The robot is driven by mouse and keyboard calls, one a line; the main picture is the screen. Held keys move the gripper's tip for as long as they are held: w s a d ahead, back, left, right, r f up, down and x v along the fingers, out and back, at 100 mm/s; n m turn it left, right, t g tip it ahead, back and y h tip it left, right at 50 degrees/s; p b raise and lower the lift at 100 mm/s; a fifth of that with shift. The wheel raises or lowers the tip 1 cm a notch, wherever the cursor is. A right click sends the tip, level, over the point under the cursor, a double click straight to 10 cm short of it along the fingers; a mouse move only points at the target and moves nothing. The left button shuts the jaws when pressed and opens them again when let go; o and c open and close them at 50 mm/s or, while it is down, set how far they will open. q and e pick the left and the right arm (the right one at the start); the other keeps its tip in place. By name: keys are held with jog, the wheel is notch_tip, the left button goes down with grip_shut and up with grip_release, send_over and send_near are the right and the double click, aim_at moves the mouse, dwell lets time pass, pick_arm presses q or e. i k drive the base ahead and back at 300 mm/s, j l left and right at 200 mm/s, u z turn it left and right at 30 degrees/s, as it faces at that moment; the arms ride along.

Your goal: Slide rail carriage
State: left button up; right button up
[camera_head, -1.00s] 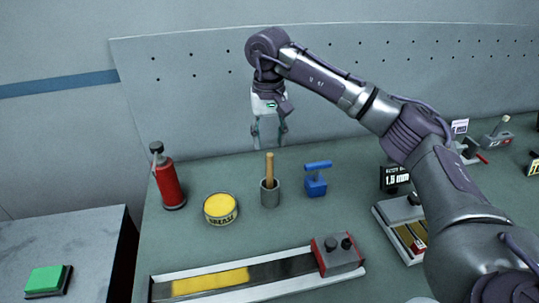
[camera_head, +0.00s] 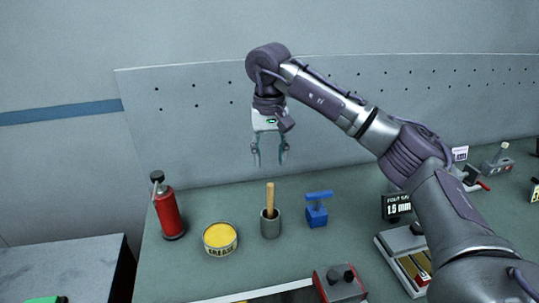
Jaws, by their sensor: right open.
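The rail (camera_head: 277,292) runs along the front of the bench and is cut off by the bottom edge of the head view. The red and grey carriage (camera_head: 340,285) with dark knobs sits at the rail's right end. My right gripper (camera_head: 270,163) is open and empty. It hangs pointing down, above and behind the grey cup, well away from the carriage. My left gripper is not in view.
A red extinguisher-like bottle (camera_head: 167,212), a yellow grease tin (camera_head: 220,238), a grey cup (camera_head: 270,228) with a wooden handle and a blue block with a handle (camera_head: 317,214) stand behind the rail. A small device (camera_head: 403,245) stands right of the carriage.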

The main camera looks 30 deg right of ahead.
aim_at(330, 284)
jog(key=k, duration=2)
